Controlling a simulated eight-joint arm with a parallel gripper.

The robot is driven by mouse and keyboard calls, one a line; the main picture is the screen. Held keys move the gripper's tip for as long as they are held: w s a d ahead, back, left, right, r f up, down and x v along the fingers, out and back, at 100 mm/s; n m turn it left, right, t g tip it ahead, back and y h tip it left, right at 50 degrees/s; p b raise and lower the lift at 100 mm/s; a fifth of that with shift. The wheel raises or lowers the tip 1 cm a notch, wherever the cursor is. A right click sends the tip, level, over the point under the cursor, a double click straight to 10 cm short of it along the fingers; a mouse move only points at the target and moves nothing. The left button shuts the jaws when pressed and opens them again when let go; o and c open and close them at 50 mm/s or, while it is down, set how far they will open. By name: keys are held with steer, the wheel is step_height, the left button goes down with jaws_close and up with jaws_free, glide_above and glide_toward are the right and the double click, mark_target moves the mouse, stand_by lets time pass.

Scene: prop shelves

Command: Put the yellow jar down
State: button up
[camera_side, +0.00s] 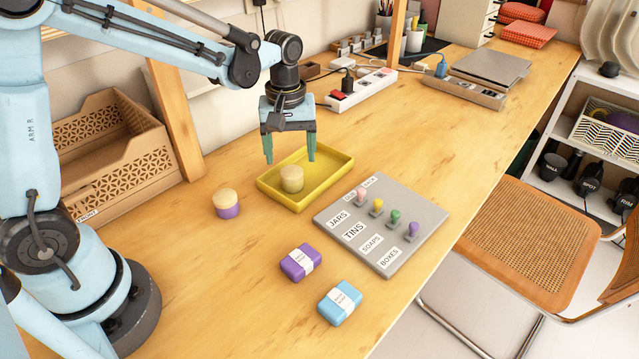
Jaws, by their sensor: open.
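The yellow jar (292,184), with a pale wooden lid, stands upright in the yellow tray (332,166), towards its near left part. My gripper (290,159) points down over the tray. Its two green fingers are spread apart, with the tips at about the height of the jar's lid in the picture, one on each side. Nothing is held between them. I cannot tell the exact gap between the fingers and the jar.
A purple jar (227,205) with a wooden lid stands left of the tray. A grey label board (400,240) with coloured pegs lies right. Purple (300,263) and blue (340,302) wrapped blocks lie in front. A cardboard crate (112,150) and power strip (362,90) stand behind.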

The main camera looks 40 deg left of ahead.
mark_target(292, 171)
step_height(292, 171, up, 6)
steer(key=s+m+t, duration=0.7)
steer(key=s+m, duration=0.2)
steer(key=s, duration=0.1)
steer(key=shift+s+r, duration=0.35)
